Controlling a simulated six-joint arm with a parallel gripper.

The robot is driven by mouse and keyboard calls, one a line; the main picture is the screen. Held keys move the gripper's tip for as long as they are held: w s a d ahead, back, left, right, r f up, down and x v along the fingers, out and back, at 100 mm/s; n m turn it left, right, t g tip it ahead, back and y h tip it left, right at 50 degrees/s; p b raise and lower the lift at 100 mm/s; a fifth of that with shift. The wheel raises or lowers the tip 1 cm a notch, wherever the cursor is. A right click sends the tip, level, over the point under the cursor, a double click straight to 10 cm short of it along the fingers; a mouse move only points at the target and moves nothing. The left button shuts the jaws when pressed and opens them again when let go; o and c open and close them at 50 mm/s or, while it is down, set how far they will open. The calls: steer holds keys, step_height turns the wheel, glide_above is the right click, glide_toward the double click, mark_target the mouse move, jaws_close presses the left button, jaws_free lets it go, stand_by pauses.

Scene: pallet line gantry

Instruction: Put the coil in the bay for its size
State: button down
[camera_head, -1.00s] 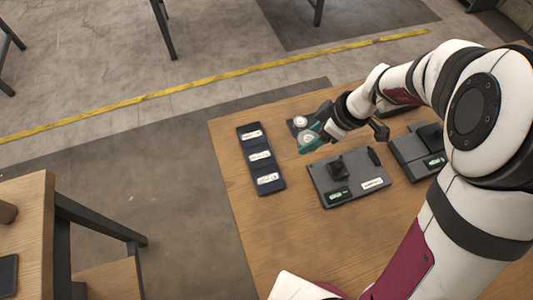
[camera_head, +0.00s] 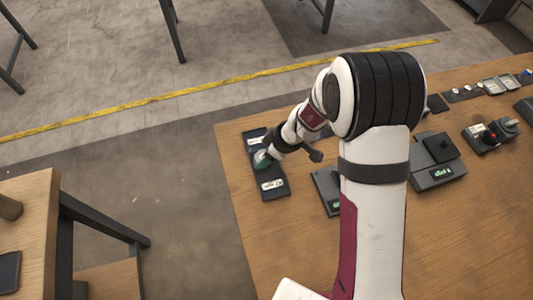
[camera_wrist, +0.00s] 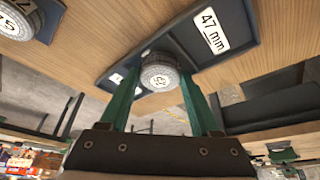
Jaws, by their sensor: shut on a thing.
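My gripper (camera_head: 263,159) is over the middle of the dark bay tray (camera_head: 277,193) in the head view. In the wrist view its green fingers are shut on a round grey coil (camera_wrist: 160,76) with a white numbered top. The number is tilted and I cannot read it surely. The tray (camera_wrist: 261,20) lies behind the coil there, with a "47 mm" label at its right end. Smaller labels farther left are partly hidden by the coil and finger. In the head view my gripper covers the middle label. I cannot tell whether the coil touches the tray.
Another round numbered piece (camera_wrist: 18,14) sits on a dark holder at the wrist view's upper left. A flat dark device (camera_head: 327,187) stands right of the tray, partly behind my arm. More devices (camera_head: 438,160) stand farther right. The table's left edge is close to the tray.

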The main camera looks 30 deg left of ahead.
steer(key=shift+f, duration=0.15)
steer(key=shift+c, duration=1.9)
jaws_free()
steer(key=s+d+r+m, duration=0.2)
steer(key=d+r+m, duration=0.3)
steer(key=r, duration=0.4)
steer(key=s+d+r+m, duration=0.2)
steer(key=d+r, duration=0.6)
steer(key=r, duration=0.1)
steer(key=s+d+r+m+h, duration=0.2)
steer(key=s+d+r+m, duration=0.1)
steer(key=s+d+m, duration=0.9)
steer(key=s+m, duration=0.2)
steer(key=m, duration=0.2)
steer(key=shift+s+d+m+h, duration=0.2)
steer(key=shift+s+m+h, duration=0.1)
steer(key=shift+s, duration=0.05)
